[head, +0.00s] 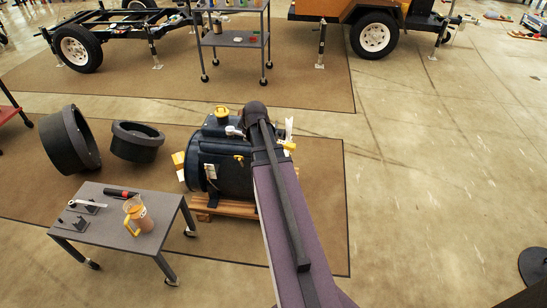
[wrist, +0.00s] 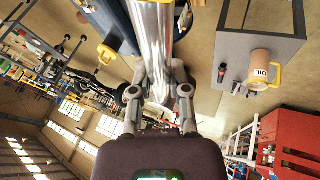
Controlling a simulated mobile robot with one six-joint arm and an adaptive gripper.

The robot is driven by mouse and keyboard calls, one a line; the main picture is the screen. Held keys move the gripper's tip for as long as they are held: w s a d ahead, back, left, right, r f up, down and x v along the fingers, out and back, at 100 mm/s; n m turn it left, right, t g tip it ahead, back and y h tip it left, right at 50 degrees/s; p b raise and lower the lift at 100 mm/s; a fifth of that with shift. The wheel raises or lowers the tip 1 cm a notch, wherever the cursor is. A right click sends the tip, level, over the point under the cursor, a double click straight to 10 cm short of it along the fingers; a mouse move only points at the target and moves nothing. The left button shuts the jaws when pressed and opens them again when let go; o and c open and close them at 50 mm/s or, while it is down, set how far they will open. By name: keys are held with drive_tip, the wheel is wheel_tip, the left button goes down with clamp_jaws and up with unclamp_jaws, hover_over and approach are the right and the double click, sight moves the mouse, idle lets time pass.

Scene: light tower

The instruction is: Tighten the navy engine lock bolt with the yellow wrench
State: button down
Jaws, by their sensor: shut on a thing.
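My gripper (wrist: 160,88) is shut on a thick shiny silver shaft (wrist: 156,40) in the wrist view, which looks like a wrench handle. It runs up out of the frame, so its far end is hidden and I see no yellow on it. The navy engine (head: 222,165) stands on a wooden pallet in the head view, with yellow fittings. My arm's end covers its right part and hides my gripper there. The engine's navy side (wrist: 112,22) shows beside the shaft in the wrist view. I cannot make out the lock bolt or whether the shaft touches it.
A grey wheeled table (head: 115,222) at lower left holds a silver tool (head: 87,204), a red-and-black tool (head: 122,193) and a mug (head: 138,215) with a yellow handle. The floor at right is largely clear.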

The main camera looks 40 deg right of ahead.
drive_tip(key=d+f+m+g+h+b, duration=0.1)
drive_tip(key=d+f+m+b, duration=0.4)
drive_tip(key=d+f+b, duration=0.7)
drive_tip(key=shift+d+f+m+h+b, duration=0.35)
drive_tip(key=shift+f+h+b, duration=0.45)
drive_tip(key=shift+f+b, duration=0.9)
drive_tip(key=shift+f+p, duration=0.2)
drive_tip(key=shift+p, duration=0.1)
drive_tip(key=shift+s+f, duration=0.1)
drive_tip(key=shift+f+b, duration=2.3)
drive_tip(key=shift+b, duration=0.05)
drive_tip(key=shift+f+b, duration=0.9)
drive_tip(key=shift+a+g, duration=0.1)
drive_tip(key=shift+g, duration=0.2)
drive_tip(key=shift+a+m, duration=0.35)
drive_tip(key=shift+m, duration=0.3)
